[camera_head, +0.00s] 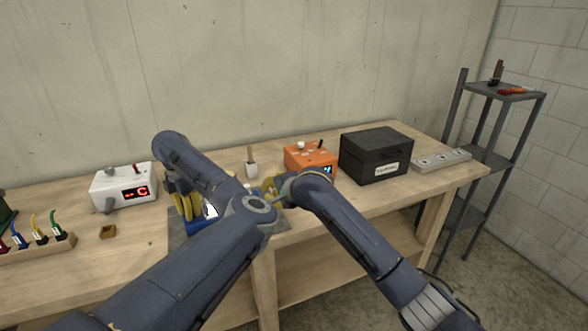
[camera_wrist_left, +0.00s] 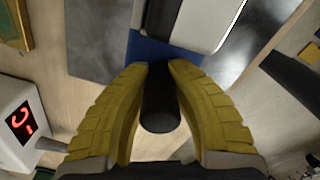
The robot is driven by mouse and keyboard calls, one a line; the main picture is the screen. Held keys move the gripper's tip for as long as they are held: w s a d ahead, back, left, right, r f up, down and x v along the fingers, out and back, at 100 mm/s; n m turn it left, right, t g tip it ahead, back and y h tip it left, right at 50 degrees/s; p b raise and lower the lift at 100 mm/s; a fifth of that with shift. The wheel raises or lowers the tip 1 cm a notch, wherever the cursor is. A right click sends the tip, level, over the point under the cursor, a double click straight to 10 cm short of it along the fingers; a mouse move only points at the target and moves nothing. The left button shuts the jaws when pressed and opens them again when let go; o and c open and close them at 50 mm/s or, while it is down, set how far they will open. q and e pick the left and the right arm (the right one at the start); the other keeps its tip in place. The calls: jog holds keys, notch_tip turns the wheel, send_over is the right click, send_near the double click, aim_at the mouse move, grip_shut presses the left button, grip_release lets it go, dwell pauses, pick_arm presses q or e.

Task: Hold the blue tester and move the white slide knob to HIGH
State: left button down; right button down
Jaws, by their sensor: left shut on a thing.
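The blue tester (camera_head: 201,226) lies on a grey mat (camera_head: 178,243) at the bench's front, largely hidden behind my left arm in the head view. In the left wrist view the tester (camera_wrist_left: 148,48) shows a blue edge and a pale panel (camera_wrist_left: 190,18). A black cylindrical grip (camera_wrist_left: 160,105) sits at its near edge. My left gripper (camera_head: 188,206) has its yellow fingers (camera_wrist_left: 160,70) closed on both sides of this grip. My right gripper (camera_head: 270,192) is just right of the tester, mostly hidden by its own arm. I cannot make out the white slide knob or HIGH mark.
A white box with a red display (camera_head: 124,187) stands left; an orange box (camera_head: 310,158) and black case (camera_head: 376,155) stand right. A power strip (camera_head: 441,160), small white holder (camera_head: 251,168), rack of coloured leads (camera_head: 40,243) and brown block (camera_head: 107,232) are also on the bench.

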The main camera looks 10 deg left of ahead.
pick_arm(q)
jog(key=c, duration=1.3)
grip_release()
jog(key=shift+o, duration=0.2)
